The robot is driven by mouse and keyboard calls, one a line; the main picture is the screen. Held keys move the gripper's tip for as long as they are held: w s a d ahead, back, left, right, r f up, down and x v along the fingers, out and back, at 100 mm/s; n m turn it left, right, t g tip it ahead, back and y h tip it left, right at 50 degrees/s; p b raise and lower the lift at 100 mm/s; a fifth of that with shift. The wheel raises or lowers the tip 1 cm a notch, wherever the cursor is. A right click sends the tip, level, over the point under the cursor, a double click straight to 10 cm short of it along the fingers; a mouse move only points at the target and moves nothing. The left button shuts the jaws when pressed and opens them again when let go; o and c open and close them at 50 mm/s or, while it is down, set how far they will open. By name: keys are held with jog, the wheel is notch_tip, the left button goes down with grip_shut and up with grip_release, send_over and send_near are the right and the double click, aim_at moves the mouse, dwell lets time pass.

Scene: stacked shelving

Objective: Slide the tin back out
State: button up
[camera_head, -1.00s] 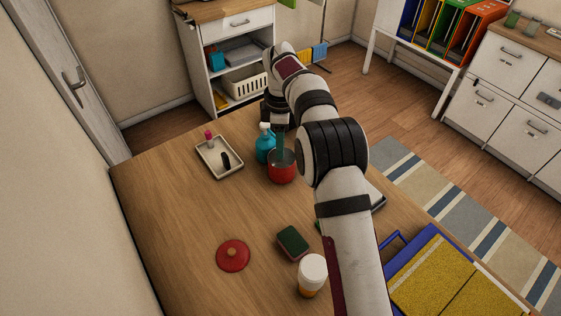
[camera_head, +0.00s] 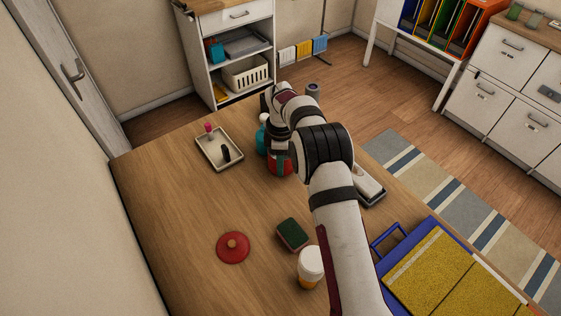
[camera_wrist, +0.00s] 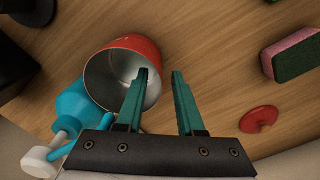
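The red tin (camera_head: 273,169) stands on the wooden table near its far edge, partly hidden by my gripper (camera_head: 285,160) in the head view. In the wrist view the tin (camera_wrist: 150,48) shows its open mouth and bare metal inside. My gripper (camera_wrist: 160,73) has its two teal fingers apart. The left finger overlaps the tin's mouth and the right finger is outside the rim, so the tin's wall lies between them. I cannot tell how deep the left finger reaches. Nothing is clamped.
A blue pump bottle (camera_head: 262,140) stands close at the tin's left; it also shows in the wrist view (camera_wrist: 78,108). A tray (camera_head: 206,152), red lid (camera_head: 233,247), sponge (camera_head: 292,234) and white-capped jar (camera_head: 311,264) are around. The table's left middle is clear.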

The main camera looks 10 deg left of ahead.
grip_shut()
dwell(1.2)
